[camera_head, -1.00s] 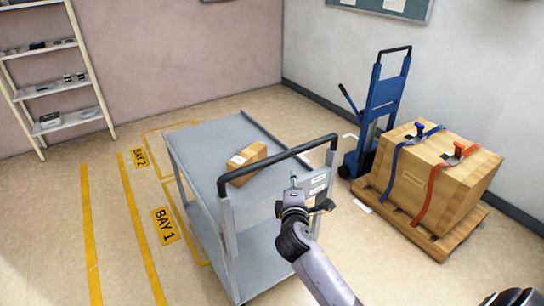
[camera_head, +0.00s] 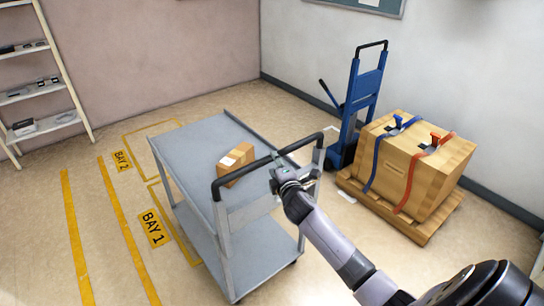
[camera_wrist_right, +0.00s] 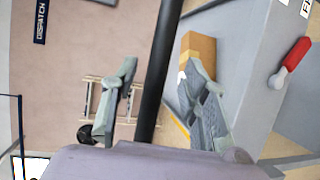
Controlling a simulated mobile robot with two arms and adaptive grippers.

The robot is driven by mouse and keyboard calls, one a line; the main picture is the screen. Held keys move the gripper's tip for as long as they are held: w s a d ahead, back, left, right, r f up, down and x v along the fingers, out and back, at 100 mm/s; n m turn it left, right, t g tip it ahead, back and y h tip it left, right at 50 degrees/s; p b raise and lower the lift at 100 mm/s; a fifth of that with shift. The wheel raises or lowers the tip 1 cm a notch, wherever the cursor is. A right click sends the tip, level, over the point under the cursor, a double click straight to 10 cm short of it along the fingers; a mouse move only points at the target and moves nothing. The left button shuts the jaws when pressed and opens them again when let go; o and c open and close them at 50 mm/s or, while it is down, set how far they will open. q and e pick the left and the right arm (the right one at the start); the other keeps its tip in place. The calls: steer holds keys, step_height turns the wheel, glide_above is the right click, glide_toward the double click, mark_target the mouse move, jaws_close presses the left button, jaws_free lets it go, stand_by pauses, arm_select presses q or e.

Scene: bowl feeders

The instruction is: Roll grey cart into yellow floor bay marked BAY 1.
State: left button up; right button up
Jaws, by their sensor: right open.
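The grey cart (camera_head: 190,145) stands upright with a black push handle (camera_head: 232,184) on its near side and a cardboard box (camera_head: 240,163) on its top shelf. My right gripper (camera_head: 282,161) is at the right part of the handle. In the right wrist view, its open fingers (camera_wrist_right: 160,72) are on either side of the black handle bar (camera_wrist_right: 158,70); contact is unclear. The BAY 1 floor label (camera_head: 155,229) lies left of the cart. Yellow bay lines (camera_head: 186,238) run beside the cart and partly behind it, so the overlap cannot be told. My left gripper is out of view.
A blue hand truck (camera_head: 360,105) and a strapped wooden crate (camera_head: 405,165) on a pallet (camera_head: 425,232) stand to the right. A shelf rack (camera_head: 40,85) is at the back left. The BAY 2 label (camera_head: 122,160) lies farther back. Floor left of the cart is clear.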

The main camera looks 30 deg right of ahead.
steer(key=shift+x, duration=2.65)
steer(key=shift+c, duration=0.5)
jaws_close()
steer(key=shift+f, duration=0.1)
